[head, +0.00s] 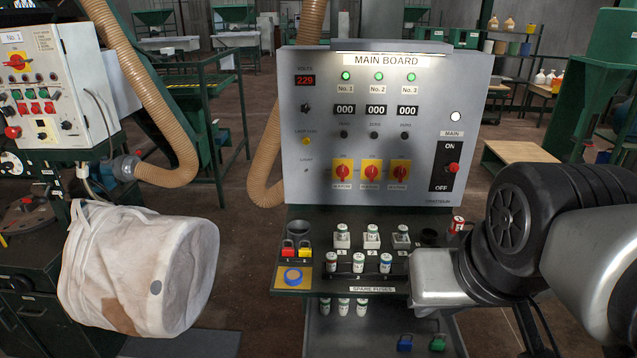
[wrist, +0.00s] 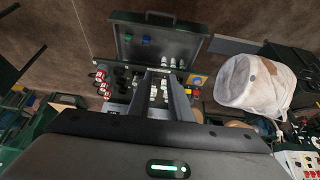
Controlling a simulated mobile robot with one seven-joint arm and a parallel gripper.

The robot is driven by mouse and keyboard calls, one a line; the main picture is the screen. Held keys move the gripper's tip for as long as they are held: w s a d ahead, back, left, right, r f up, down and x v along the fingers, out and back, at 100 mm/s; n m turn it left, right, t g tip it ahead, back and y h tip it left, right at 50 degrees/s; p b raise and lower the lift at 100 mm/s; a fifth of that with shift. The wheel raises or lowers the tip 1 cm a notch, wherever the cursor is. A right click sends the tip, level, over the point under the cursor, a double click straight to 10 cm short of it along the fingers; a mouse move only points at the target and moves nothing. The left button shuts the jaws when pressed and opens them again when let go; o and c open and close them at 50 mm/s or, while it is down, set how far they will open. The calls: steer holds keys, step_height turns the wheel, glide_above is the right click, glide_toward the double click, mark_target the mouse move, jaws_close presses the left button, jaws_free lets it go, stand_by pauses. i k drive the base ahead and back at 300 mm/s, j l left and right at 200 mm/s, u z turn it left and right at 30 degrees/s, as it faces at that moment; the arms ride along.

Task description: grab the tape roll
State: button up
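The tape roll (head: 292,277) is a blue ring lying flat on a tan square at the left of the ledge below the main board. It also shows in the wrist view as a small blue ring (wrist: 197,80), right of my fingers. My gripper (wrist: 166,78) is open, its two grey fingers apart with fuses visible beyond the gap. It is empty and apart from the tape roll. In the head view my arm comes in from the right, and my fingertips cannot be made out there.
Red and yellow padlocks (head: 297,249) stand just behind the tape roll, near a dark cup (head: 300,232). Several white fuses (head: 358,262) stand right of it. A red can (head: 457,225) is at the right.

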mark_target(293, 277)
steer(key=j+z, duration=0.1)
steer(key=z, duration=0.3)
steer(key=j+z, duration=0.1)
steer(key=z, duration=0.35)
steer(key=j+z, duration=0.1)
steer(key=z, duration=0.3)
steer(key=j+z, duration=0.4)
steer(key=j, duration=0.15)
steer(key=k+j+z, duration=0.15)
steer(key=j+z, duration=0.25)
steer(key=k+j+z, duration=0.1)
steer(key=j, duration=0.3)
steer(key=k+j+z, duration=0.1)
steer(key=j, duration=0.3)
steer(key=k+j, duration=0.4)
steer(key=j, duration=0.2)
steer(key=k+j, duration=0.15)
steer(key=j, duration=0.15)
steer(key=k+j+z, duration=0.1)
steer(key=j, duration=0.2)
